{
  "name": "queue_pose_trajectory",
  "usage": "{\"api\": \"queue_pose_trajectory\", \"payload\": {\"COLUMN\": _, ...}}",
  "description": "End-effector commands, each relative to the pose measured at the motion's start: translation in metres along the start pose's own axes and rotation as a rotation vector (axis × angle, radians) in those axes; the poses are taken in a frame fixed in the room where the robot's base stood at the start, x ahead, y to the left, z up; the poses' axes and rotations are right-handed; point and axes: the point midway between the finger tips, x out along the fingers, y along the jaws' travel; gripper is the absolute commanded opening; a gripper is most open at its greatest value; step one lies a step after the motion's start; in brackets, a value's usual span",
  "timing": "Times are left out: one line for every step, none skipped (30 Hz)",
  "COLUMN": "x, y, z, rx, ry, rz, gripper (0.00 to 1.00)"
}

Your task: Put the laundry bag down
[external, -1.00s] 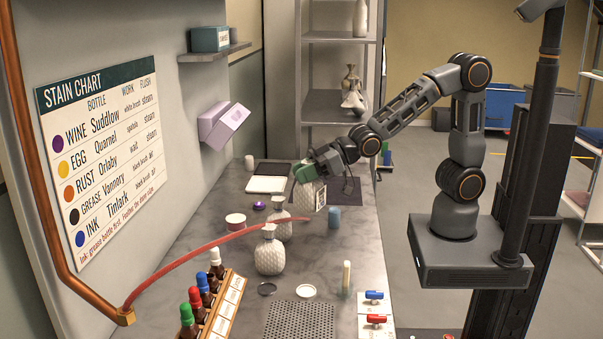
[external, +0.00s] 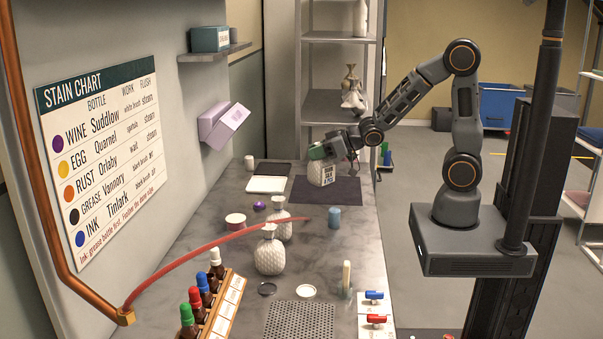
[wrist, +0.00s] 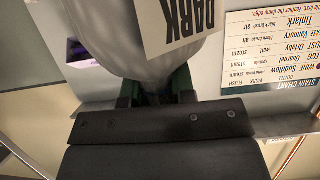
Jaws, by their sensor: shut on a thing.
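The white laundry bag (external: 319,175), with a tag (external: 326,176) on its front, hangs in my gripper (external: 318,153). In the external view its lower end is over the dark mat (external: 342,193) at the far end of the counter; I cannot tell whether it touches. In the wrist view the bag (wrist: 130,45) runs up from between my fingers (wrist: 155,92), and its tag (wrist: 180,22) reads "DARK" upside down. My gripper is shut on the bag's neck, which the green fingertips partly hide.
A blue cylinder (external: 335,217) stands just in front of the mat. A white tray (external: 267,184) lies left of it. The mat's right part is bare.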

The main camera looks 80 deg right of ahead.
Motion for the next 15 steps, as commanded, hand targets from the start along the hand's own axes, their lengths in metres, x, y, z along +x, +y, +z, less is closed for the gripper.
{"api": "queue_pose_trajectory", "payload": {"x": 0.013, "y": 0.002, "z": 0.001, "rx": 0.002, "ry": -0.005, "rz": -0.002, "gripper": 0.0}}
{"api": "queue_pose_trajectory", "payload": {"x": 0.021, "y": 0.003, "z": 0.001, "rx": 0.002, "ry": -0.004, "rz": -0.001, "gripper": 0.0}}
{"api": "queue_pose_trajectory", "payload": {"x": 0.031, "y": 0.004, "z": 0.001, "rx": 0.002, "ry": -0.003, "rz": -0.001, "gripper": 0.0}}
{"api": "queue_pose_trajectory", "payload": {"x": 0.038, "y": 0.006, "z": 0.001, "rx": 0.002, "ry": -0.004, "rz": -0.001, "gripper": 0.0}}
{"api": "queue_pose_trajectory", "payload": {"x": 0.046, "y": 0.007, "z": 0.002, "rx": 0.002, "ry": -0.004, "rz": -0.001, "gripper": 0.0}}
{"api": "queue_pose_trajectory", "payload": {"x": 0.056, "y": 0.008, "z": 0.001, "rx": 0.001, "ry": -0.004, "rz": -0.001, "gripper": 0.0}}
{"api": "queue_pose_trajectory", "payload": {"x": 0.063, "y": 0.009, "z": 0.001, "rx": 0.001, "ry": -0.003, "rz": -0.001, "gripper": 0.0}}
{"api": "queue_pose_trajectory", "payload": {"x": 0.07, "y": 0.01, "z": 0.001, "rx": 0.002, "ry": -0.003, "rz": -0.001, "gripper": 0.0}}
{"api": "queue_pose_trajectory", "payload": {"x": 0.079, "y": 0.011, "z": 0.006, "rx": 0.001, "ry": -0.005, "rz": -0.001, "gripper": 0.0}}
{"api": "queue_pose_trajectory", "payload": {"x": 0.085, "y": 0.012, "z": 0.01, "rx": 0.002, "ry": -0.005, "rz": -0.001, "gripper": 0.0}}
{"api": "queue_pose_trajectory", "payload": {"x": 0.09, "y": 0.013, "z": 0.013, "rx": 0.002, "ry": -0.005, "rz": -0.001, "gripper": 0.0}}
{"api": "queue_pose_trajectory", "payload": {"x": 0.097, "y": 0.014, "z": 0.017, "rx": 0.001, "ry": -0.004, "rz": 0.0, "gripper": 0.0}}
{"api": "queue_pose_trajectory", "payload": {"x": 0.102, "y": 0.014, "z": 0.019, "rx": 0.001, "ry": -0.003, "rz": 0.0, "gripper": 0.0}}
{"api": "queue_pose_trajectory", "payload": {"x": 0.107, "y": 0.015, "z": 0.021, "rx": 0.001, "ry": -0.003, "rz": -0.001, "gripper": 0.0}}
{"api": "queue_pose_trajectory", "payload": {"x": 0.112, "y": 0.015, "z": 0.024, "rx": 0.001, "ry": -0.002, "rz": 0.0, "gripper": 0.0}}
